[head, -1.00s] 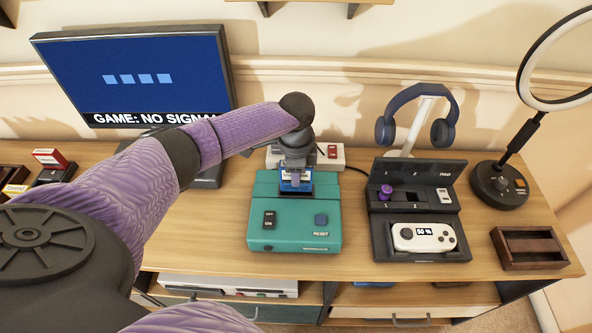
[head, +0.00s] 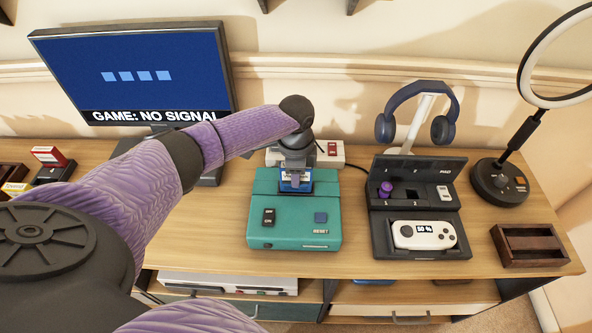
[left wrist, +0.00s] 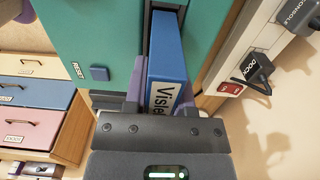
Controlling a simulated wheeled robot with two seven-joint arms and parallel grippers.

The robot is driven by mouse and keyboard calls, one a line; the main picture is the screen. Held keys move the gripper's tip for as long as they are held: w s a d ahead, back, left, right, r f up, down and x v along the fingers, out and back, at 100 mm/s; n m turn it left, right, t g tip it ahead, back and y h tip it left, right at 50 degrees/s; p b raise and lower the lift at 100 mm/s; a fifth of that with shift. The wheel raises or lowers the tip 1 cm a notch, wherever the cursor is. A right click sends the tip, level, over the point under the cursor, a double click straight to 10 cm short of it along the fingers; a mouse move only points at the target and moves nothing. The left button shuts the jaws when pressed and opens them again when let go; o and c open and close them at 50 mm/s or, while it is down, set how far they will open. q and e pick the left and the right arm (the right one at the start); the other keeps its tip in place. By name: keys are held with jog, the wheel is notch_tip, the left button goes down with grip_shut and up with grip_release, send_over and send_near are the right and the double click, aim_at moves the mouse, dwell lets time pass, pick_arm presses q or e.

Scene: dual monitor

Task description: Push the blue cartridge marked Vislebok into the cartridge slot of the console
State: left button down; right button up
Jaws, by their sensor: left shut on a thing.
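The blue cartridge (left wrist: 166,55) carries a white label of which "Visle" shows in the left wrist view. It stands at the dark slot of the teal console (head: 292,212); its lower part is inside or right at the slot, and I cannot tell how deep. My left gripper (head: 296,180) is above the console, shut on the cartridge, with its purple fingers on either side in the left wrist view (left wrist: 158,98). The console has a black switch and a blue RESET button. My right gripper is not in view.
A white power strip (head: 331,153) with a red switch lies behind the console. A black dock (head: 418,245) with a white controller and a purple stick is to the right. A wooden tray (head: 530,247), ring light (head: 501,183) and headphones (head: 441,128) stand farther right. The monitor (head: 135,75) reads "GAME: NO SIGNAL".

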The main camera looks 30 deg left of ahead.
pick_arm(q)
jog(key=shift+f+b, duration=0.7)
jog(key=shift+f, duration=0.5)
jog(key=shift+c, duration=1.8)
grip_release()
jog(key=shift+r, duration=0.1)
notch_tip(320, 180, up, 10)
jog(key=p, duration=0.4)
